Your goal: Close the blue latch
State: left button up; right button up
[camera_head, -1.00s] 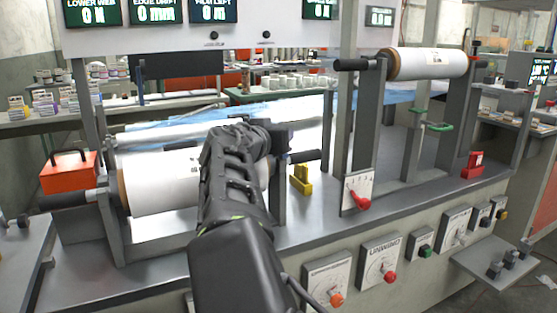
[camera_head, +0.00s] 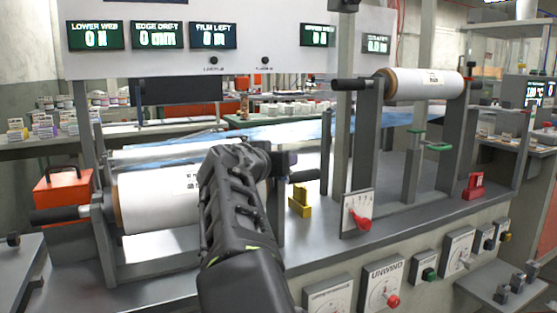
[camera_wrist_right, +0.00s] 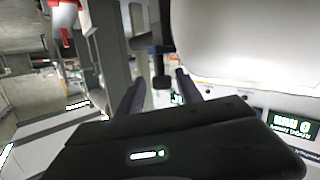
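A small dark blue part (camera_wrist_right: 158,49), which looks like the blue latch, shows in the right wrist view, beside the upright post and the white roll. Whether it is open or shut I cannot tell. My right gripper (camera_wrist_right: 157,95) is open, and its two dark fingers point toward the blue part with a gap between them. No object shows held in that gap. In the head view my right arm covers the right end of the lower white film roll (camera_head: 155,202) and its post, and the blue latch cannot be made out there. My left gripper is not in view.
A yellow block (camera_head: 300,203) stands on the machine bed right of my arm. An upper roll (camera_head: 425,84), green latch (camera_head: 433,145), red block (camera_head: 474,187) and red-knobbed dial plate (camera_head: 357,214) are farther right. An orange box (camera_head: 62,195) sits at left.

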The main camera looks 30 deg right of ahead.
jog(key=shift+o, duration=0.3)
jog(key=shift+r, duration=0.15)
jog(key=v, duration=0.7)
jog(key=shift+s+a, duration=0.25)
jog(key=shift+a, duration=0.05)
